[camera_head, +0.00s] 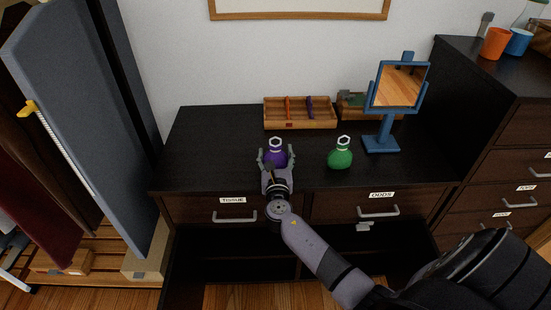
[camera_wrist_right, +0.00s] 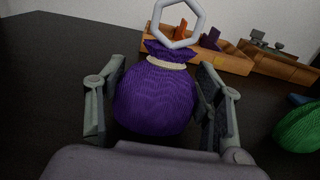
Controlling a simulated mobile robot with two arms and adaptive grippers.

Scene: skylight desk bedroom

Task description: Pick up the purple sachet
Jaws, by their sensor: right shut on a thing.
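The purple sachet (camera_head: 277,156) stands upright on the dark dresser top, with a pale tie and a white ring at its top. In the right wrist view the sachet (camera_wrist_right: 155,97) sits between the two fingers of my right gripper (camera_wrist_right: 162,110). In the head view my right gripper (camera_head: 276,161) comes from the front and is shut on the sachet's sides. The sachet's lower front is partly hidden by the gripper. I cannot tell whether it is clear of the dresser top. My left gripper is not in view.
A green sachet (camera_head: 340,157) stands to the right, apart from the gripper. A blue mirror (camera_head: 381,142) is beyond it. A wooden tray (camera_head: 299,124) lies behind the purple sachet. The dresser top (camera_head: 205,150) is clear on the left. A grey padded board (camera_head: 85,110) stands at far left.

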